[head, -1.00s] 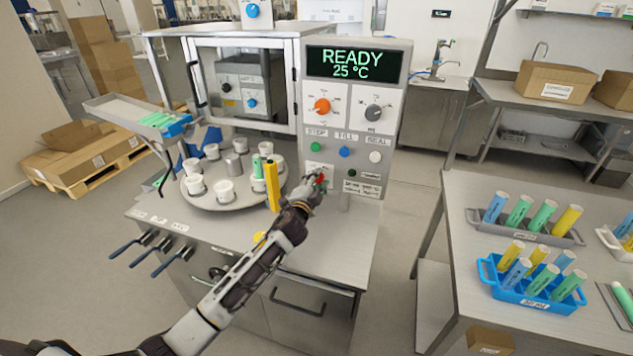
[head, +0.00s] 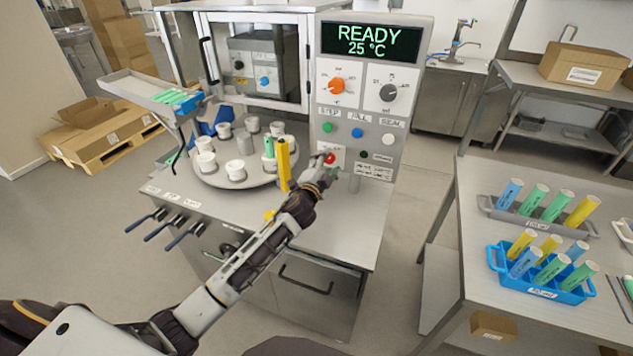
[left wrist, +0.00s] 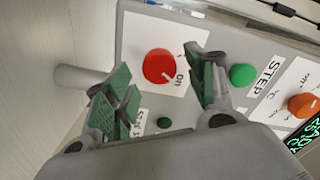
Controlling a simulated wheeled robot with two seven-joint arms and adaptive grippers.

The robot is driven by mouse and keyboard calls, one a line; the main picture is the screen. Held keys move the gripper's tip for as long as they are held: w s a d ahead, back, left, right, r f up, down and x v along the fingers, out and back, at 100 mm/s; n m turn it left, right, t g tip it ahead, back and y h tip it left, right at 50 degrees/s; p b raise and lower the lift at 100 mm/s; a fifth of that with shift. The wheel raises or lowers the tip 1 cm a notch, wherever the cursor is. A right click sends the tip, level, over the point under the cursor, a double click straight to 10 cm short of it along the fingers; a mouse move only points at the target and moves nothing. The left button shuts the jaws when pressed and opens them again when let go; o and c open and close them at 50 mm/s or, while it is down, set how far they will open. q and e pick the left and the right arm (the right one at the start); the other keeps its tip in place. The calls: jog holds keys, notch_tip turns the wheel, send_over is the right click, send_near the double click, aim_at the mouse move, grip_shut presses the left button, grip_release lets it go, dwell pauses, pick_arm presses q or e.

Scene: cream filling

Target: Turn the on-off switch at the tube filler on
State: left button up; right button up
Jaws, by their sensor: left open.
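The tube filler's panel (head: 375,110) carries a red round switch (head: 330,158) low on its left side. The left wrist view shows the red switch (left wrist: 160,67) large, with a white mark on its face and the word "on" beside it. My left gripper (head: 325,169) is just in front of the switch. In the left wrist view, my gripper's green-padded fingers (left wrist: 152,85) are open, one on each side of the switch in the picture, with visible gaps. Contact is not visible. My right gripper is out of view.
Near the red switch are a green STEP button (head: 327,127) and a small dark green lamp (head: 364,155). A turntable (head: 235,181) with white cups and a yellow post (head: 283,165) stand left of my gripper. A side table (head: 465,245) holds tube racks.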

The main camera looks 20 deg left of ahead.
pick_arm(q)
jog(key=s, duration=1)
jog(key=shift+s+a, duration=0.15)
jog(key=shift+s, duration=0.2)
jog(key=shift+s, duration=0.1)
dwell(0.6)
